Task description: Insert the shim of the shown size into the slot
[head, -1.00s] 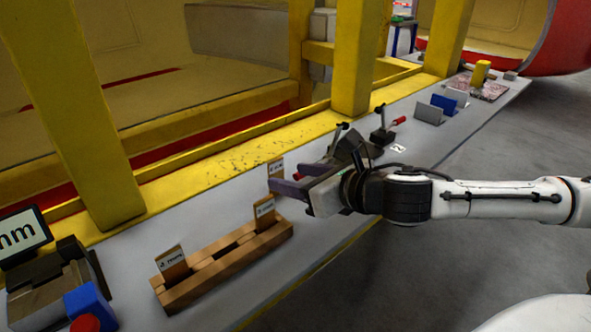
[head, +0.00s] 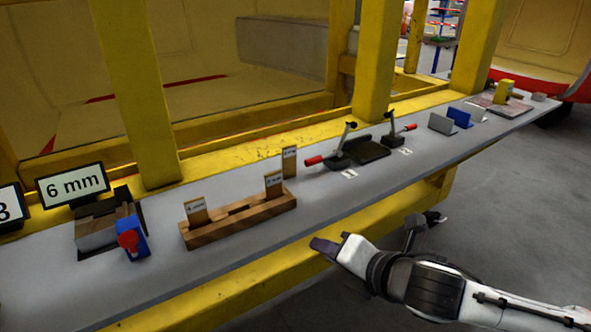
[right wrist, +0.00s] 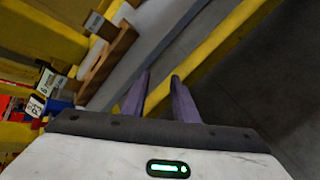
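A screen (head: 73,184) reads "6 mm". Beside it stands a grey block fixture (head: 102,230); I cannot make out its slot clearly. A wooden rack (head: 240,226) on the bench holds two upright labelled shims, one at its left (head: 196,212) and one at its right (head: 273,185). A third labelled shim (head: 289,162) stands upright behind the rack's right end. The labels are too small to read surely. My right gripper (head: 380,232) is open and empty, off the bench's front edge; its parted fingers also show in the right wrist view (right wrist: 160,92). My left gripper is not in view.
A blue box with a red button (head: 131,240) stands in front of the fixture. Red-handled clamps (head: 345,150) sit mid-bench, with grey and blue plates (head: 440,124) farther right. Yellow posts (head: 140,90) rise behind the bench. The bench's front strip is clear.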

